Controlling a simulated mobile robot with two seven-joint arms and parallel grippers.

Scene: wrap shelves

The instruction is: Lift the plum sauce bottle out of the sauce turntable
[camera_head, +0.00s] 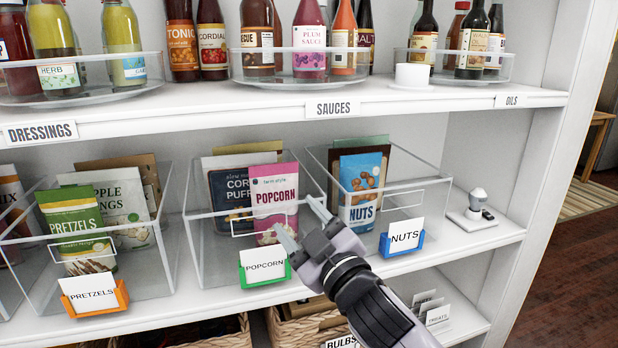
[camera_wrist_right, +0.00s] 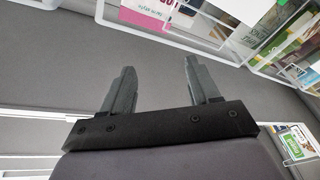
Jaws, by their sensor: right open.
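The plum sauce bottle (camera_head: 309,38) is pink with a white-and-pink label and stands upright in the clear sauce turntable (camera_head: 240,70) on the upper shelf, above the SAUCES label. Other sauce bottles flank it, and the turntable's low clear rim crosses its lower part. My right gripper (camera_head: 304,222) is open and empty, below that shelf, in front of the popcorn and nuts bins. Its two fingers also show apart in the right wrist view (camera_wrist_right: 160,88), with nothing between them. My left gripper is not in view.
Dressings (camera_head: 124,42) and oils (camera_head: 473,40) stand on turntables either side. A small white round dish (camera_head: 411,76) sits between sauces and oils. Clear bins hold a popcorn bag (camera_head: 274,196) and a nuts bag (camera_head: 360,190). The upper shelf edge (camera_head: 420,103) lies above my right gripper.

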